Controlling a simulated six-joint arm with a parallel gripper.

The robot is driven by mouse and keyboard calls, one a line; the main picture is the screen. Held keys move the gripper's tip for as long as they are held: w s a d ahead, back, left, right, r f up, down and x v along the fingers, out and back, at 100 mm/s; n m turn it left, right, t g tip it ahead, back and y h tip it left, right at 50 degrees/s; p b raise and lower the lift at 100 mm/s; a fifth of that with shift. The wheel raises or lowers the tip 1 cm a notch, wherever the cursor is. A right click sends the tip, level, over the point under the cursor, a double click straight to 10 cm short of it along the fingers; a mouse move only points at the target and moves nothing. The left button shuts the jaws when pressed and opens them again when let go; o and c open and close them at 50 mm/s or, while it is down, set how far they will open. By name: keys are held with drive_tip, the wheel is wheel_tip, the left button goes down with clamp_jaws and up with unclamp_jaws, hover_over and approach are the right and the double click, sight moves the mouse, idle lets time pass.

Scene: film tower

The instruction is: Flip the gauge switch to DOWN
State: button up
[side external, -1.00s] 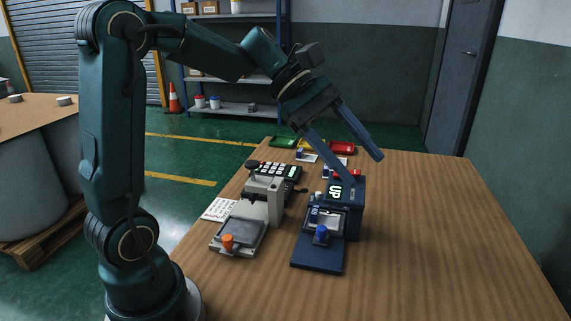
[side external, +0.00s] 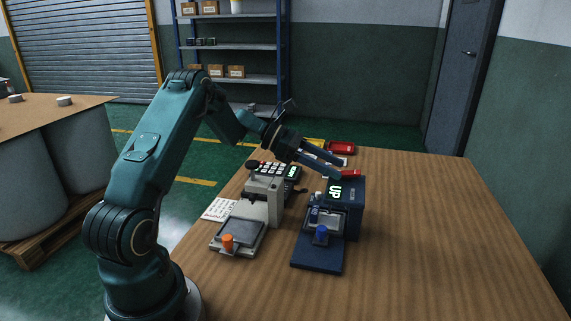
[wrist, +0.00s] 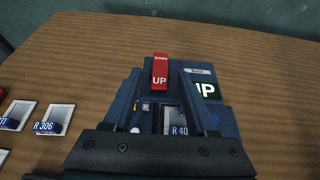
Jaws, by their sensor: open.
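The gauge is a dark blue box (side external: 349,205) on the table, with a lit "UP" display (side external: 334,191) that also shows in the wrist view (wrist: 205,91). Its red switch (wrist: 160,72) reads "UP" in the wrist view; in the side view a red part (side external: 351,174) shows on top of the box. My gripper (side external: 333,168) is open, reaching in low from the left over the box top. In the wrist view its fingers (wrist: 155,70) lie on either side of the red switch. I cannot tell whether they touch it.
A blue plate with a blue knob (side external: 321,235) projects from the gauge's front. A grey lever device (side external: 262,200) with an orange knob and a keypad (side external: 273,170) stand left. A red tray (side external: 341,147) lies behind. Photo slides (wrist: 53,119) lie nearby. The table's right side is clear.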

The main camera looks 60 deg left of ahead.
drive_tip(key=shift+w+d+f, duration=0.25)
drive_tip(key=shift+w+d, duration=0.25)
clamp_jaws()
drive_tip(key=shift+w+d+r+g+y, duration=0.15)
drive_tip(key=shift+r+g+y, duration=0.2)
drive_tip(key=shift+g+y, duration=0.45)
drive_tip(key=shift+w+d+r+g+y, duration=0.1)
drive_tip(key=shift+d+r+g+y, duration=0.05)
drive_tip(key=shift+g+y, duration=0.85)
